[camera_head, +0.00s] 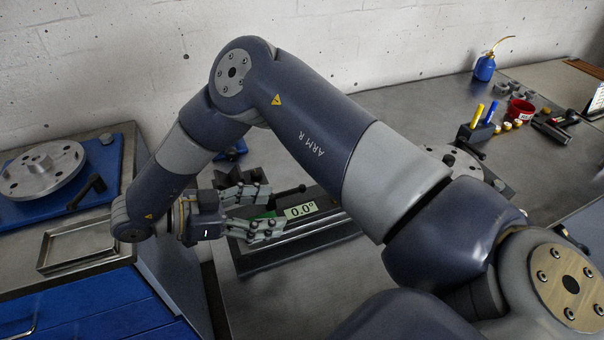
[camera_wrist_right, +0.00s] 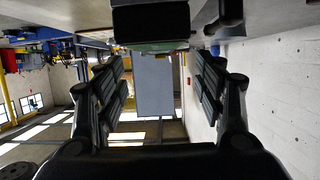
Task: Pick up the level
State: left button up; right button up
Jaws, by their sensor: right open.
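The level is a small block with a pale green display reading 0.0° (camera_head: 300,210). It sits on a dark rail-like stand (camera_head: 335,232) on the grey bench. My right gripper (camera_head: 266,209) is open at the level's left end, with one finger on the far side and one on the near side. The fingers hide part of the level, and I cannot tell whether they touch it. In the right wrist view the open fingers (camera_wrist_right: 158,66) frame a dark block with a green edge at the top, probably the level. My left gripper is not in view.
My right arm crosses the middle.

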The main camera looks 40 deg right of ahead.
aim_at(304, 209)
jog(key=shift+s+d+f, duration=0.15)
jog(key=shift+s+d, duration=0.05)
jog(key=shift+d, duration=0.3)
jog(key=shift+d+f, duration=0.15)
jog(key=shift+d, duration=0.1)
jog(key=p+x, duration=0.1)
jog(key=x, duration=0.4)
jog(key=shift+s+a+f, duration=0.1)
jog(key=shift+f, duration=0.1)
jog(key=shift+d+f, duration=0.1)
jog(key=shift+d, duration=0.1)
jog(key=shift+a, duration=0.1)
jog(key=shift+c, duration=1.1)
jog(key=c, duration=1.2)
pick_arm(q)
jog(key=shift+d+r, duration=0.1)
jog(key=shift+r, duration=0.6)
pick_arm(e)
grip_shut()
